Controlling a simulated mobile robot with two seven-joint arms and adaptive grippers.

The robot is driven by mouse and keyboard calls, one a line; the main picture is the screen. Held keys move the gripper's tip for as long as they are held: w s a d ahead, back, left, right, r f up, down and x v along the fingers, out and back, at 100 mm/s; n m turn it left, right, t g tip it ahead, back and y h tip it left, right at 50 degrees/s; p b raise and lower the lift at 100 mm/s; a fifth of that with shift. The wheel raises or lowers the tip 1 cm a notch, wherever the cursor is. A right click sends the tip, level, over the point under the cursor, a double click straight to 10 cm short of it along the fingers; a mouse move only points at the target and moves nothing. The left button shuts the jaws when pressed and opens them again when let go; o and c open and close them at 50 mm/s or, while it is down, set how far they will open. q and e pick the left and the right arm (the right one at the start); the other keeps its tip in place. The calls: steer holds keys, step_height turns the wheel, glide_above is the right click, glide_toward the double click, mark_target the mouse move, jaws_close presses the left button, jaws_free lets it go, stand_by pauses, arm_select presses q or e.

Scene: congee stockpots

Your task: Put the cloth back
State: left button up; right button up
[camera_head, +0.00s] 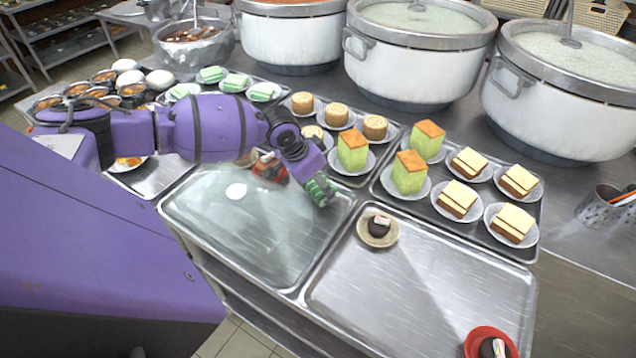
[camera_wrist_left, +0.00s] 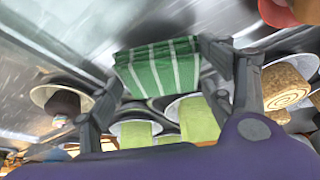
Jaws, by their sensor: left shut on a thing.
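The cloth is green with white stripes and folded; it shows clearly in the left wrist view (camera_wrist_left: 158,68). My left gripper (camera_wrist_left: 165,72) is shut on it, with one finger at each side of the cloth. In the head view my left gripper (camera_head: 318,185) holds the cloth (camera_head: 322,192) over the right part of the wet-looking tray (camera_head: 190,232), near the plates of cakes. The arm hides part of the counter behind it. I cannot tell how high the cloth is above the tray. My right gripper is not in view.
Plates of tall green cakes (camera_head: 408,178) and layered slices (camera_head: 513,222) stand close to the right. A front tray (camera_head: 440,290) holds a small plate (camera_head: 378,240) with a dark item and a red bowl (camera_head: 478,336). Large stockpots (camera_head: 415,65) line the back.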

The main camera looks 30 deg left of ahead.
arm_select(q)
steer(key=shift+f, duration=0.6)
steer(key=o, duration=1)
steer(key=shift+r, duration=0.1)
steer(key=shift+r, duration=0.3)
steer(key=p+v, duration=0.1)
steer(key=v, duration=1.1)
steer(key=shift+r, duration=0.2)
